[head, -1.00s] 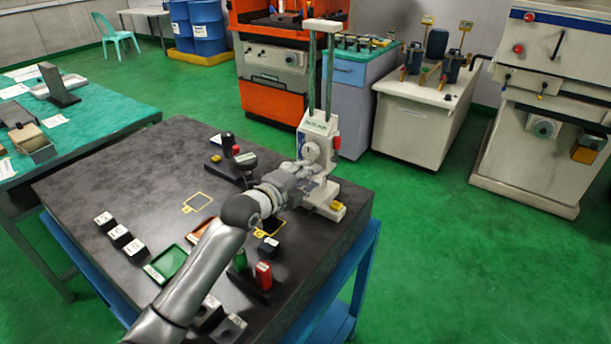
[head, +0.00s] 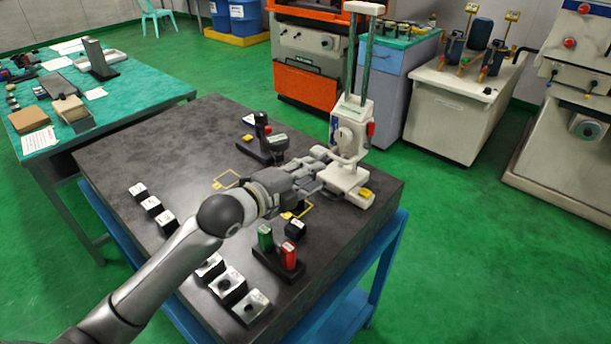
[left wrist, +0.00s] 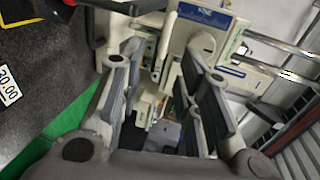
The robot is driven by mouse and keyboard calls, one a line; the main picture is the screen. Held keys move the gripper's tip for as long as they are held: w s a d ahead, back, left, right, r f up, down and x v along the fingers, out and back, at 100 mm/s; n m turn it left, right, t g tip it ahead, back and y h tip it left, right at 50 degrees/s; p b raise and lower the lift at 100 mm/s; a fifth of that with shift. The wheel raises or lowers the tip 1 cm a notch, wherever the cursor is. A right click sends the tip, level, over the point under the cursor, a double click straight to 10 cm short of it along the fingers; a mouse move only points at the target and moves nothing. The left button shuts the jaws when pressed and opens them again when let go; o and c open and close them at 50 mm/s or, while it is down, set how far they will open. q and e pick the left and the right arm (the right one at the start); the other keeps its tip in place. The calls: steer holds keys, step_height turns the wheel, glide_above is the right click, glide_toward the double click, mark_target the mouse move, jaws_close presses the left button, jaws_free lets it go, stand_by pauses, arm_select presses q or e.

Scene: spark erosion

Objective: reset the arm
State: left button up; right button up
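My left arm reaches across the dark tabletop from the lower left in the head view. Its gripper (head: 326,166) is at the near left side of a white upright device (head: 352,135) with two tall green columns. In the left wrist view the two fingers (left wrist: 166,95) stand apart with a gap between them. The device's white body (left wrist: 205,42) shows just beyond the fingers, and I see nothing clearly held. Whether a finger touches the device I cannot tell. My right gripper is in neither view.
On the dark table (head: 130,155) are a black stand (head: 265,143), green and red blocks (head: 288,255) in a black holder, and several metal blocks (head: 228,284). My arm covers part of the middle.

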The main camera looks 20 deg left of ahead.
arm_select(q)
steer(key=shift+s+a+r, duration=0.1)
steer(key=shift+s+a, duration=0.05)
steer(key=shift+s, duration=0.25)
